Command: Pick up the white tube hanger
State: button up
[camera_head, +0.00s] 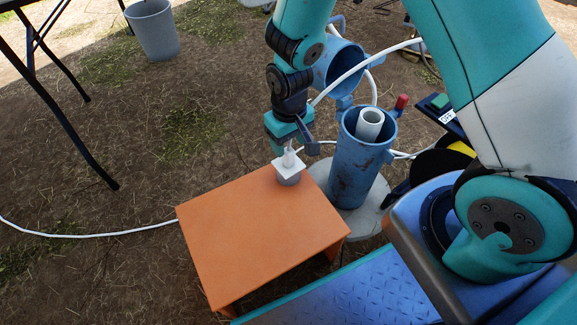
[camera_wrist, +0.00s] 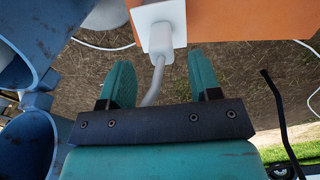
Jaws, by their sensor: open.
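The white tube hanger (camera_head: 288,167) stands near the far corner of the orange table. It has a square white plate with a knob on top and a grey round part below. In the wrist view its white plate (camera_wrist: 151,14) is at the top centre, and a pale tube runs down from it between my fingers. My gripper (camera_head: 291,143) is just above the hanger in the head view. Its two green fingers (camera_wrist: 161,80) are spread apart in the wrist view, with nothing clamped. The fingertips are partly hidden in the head view.
The orange table (camera_head: 250,235) is otherwise bare. A blue well casing (camera_head: 355,165) with a white pipe (camera_head: 370,122) inside stands close on the right, its hinged lid (camera_head: 338,68) open behind. A white hose (camera_head: 90,234) lies on the ground. A grey bucket (camera_head: 153,30) stands far left.

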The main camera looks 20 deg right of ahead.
aim_at(288, 149)
notch_tip(288, 149, down, 5)
jog(key=b, duration=0.3)
jog(key=shift+a+f+b, duration=0.1)
jog(key=shift+f+b, duration=0.1)
jog(key=shift+b, duration=0.15)
jog(key=shift+r, duration=0.1)
jog(key=c, duration=1)
jog(key=shift+r, duration=0.1)
